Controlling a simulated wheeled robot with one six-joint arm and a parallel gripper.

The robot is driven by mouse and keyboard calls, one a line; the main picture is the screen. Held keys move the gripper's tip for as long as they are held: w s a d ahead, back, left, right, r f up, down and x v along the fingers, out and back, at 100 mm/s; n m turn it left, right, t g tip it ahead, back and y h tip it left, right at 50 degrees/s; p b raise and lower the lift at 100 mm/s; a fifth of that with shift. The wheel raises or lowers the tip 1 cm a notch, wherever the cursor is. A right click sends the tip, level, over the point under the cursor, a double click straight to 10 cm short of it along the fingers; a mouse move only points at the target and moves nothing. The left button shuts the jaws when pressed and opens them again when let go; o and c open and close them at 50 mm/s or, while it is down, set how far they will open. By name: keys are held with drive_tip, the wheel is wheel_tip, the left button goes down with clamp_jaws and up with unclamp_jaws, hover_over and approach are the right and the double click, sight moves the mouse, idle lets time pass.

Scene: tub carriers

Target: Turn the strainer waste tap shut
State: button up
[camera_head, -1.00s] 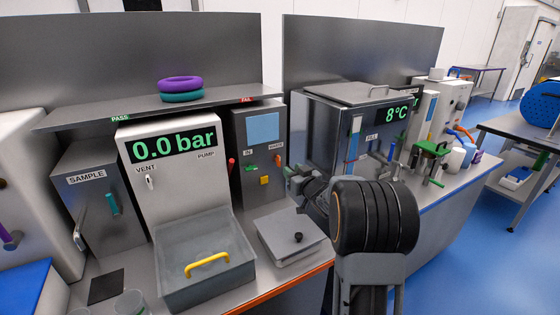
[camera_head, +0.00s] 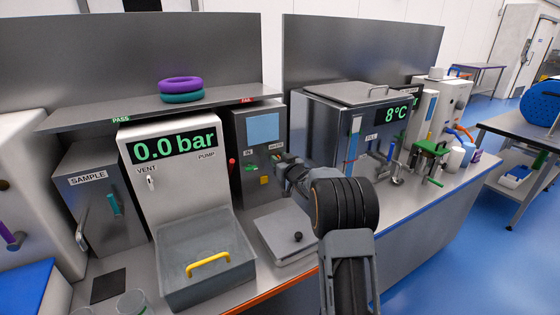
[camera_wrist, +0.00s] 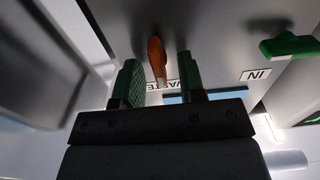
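The waste tap's orange handle (camera_wrist: 156,60) shows in the wrist view beside the upside-down WASTE label. My gripper (camera_wrist: 158,78) is open, with its two green-padded fingers on either side of the handle. A gap shows between the handle and each finger. In the head view, my gripper (camera_head: 280,160) is at the front of the grey strainer cabinet (camera_head: 240,130), at its right side by the WASTE label, and it hides the orange handle there. A green tap handle (camera_wrist: 288,46) sits by the IN label; it also shows in the head view (camera_head: 250,168).
A yellow block (camera_head: 264,180) is on the cabinet front below the taps. A flat grey lidded box (camera_head: 290,245) with a black knob stands on the bench below. The steel 8°C bath (camera_head: 325,125) stands close on the right. A grey tub (camera_head: 205,280) with a yellow handle is left.

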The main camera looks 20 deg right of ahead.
clamp_jaws()
drive_tip(key=shift+r+m, duration=0.1)
drive_tip(key=shift+m, duration=0.2)
drive_tip(key=shift+d+f+m+p, duration=0.2)
drive_tip(key=shift+m+p, duration=1.3)
drive_tip(key=shift+m, duration=1.35)
drive_tip(key=shift+d+f+m+p, duration=0.2)
drive_tip(key=shift+m+p, duration=1.3)
drive_tip(key=shift+m, duration=1.4)
drive_tip(key=shift+d+f+m+p, duration=0.2)
drive_tip(key=shift+m+p, duration=1.3)
drive_tip(key=shift+m, duration=1.35)
unclamp_jaws()
